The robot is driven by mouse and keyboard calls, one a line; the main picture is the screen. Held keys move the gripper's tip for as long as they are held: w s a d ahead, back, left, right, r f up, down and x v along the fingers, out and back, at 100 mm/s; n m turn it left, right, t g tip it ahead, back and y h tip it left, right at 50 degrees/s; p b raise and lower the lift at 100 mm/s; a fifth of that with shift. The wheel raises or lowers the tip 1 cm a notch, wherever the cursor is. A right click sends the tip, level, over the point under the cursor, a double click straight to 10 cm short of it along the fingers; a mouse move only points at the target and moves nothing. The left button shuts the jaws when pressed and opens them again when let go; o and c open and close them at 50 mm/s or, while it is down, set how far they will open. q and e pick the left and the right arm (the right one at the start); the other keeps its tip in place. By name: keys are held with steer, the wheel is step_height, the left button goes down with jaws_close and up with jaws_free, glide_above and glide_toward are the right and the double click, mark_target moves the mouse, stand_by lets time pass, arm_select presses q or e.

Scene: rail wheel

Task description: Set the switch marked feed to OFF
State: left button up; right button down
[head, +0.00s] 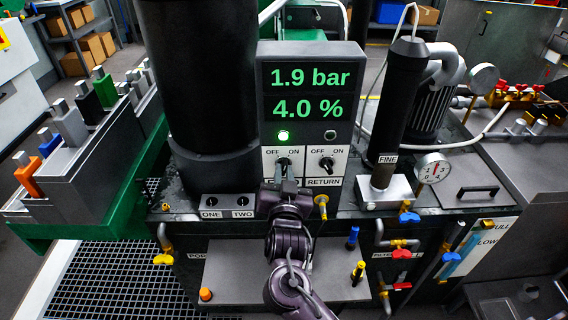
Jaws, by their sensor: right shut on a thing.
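The left switch (283,162) sits on a white plate marked OFF and ON under the display box. Its name label below is mostly covered by my gripper; the other switch reads RETURN, so this one appears to be feed. A green lamp (283,135) above it is lit. My right gripper (285,180) reaches up from below and is shut on this switch's knob. Which way the knob points is hard to tell behind the fingers. My left gripper is not in view.
The RETURN switch (327,164) is close on the right, its lamp (330,135) dark. The display box (310,54) reads 1.9 bar and 4.0 %. A black column (200,80) stands left; the FINE filter (400,100) and a gauge (433,170) stand right. Valves line the front.

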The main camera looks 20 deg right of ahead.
steer(key=shift+r+n+p, duration=0.1)
steer(key=shift+n+p, duration=0.3)
steer(key=shift+p, duration=0.05)
steer(key=shift+n, duration=0.3)
steer(key=shift+p, duration=0.7)
steer(key=n+p, duration=0.3)
steer(key=p, duration=0.1)
steer(key=shift+n, duration=0.4)
steer(key=shift+n+p, duration=0.4)
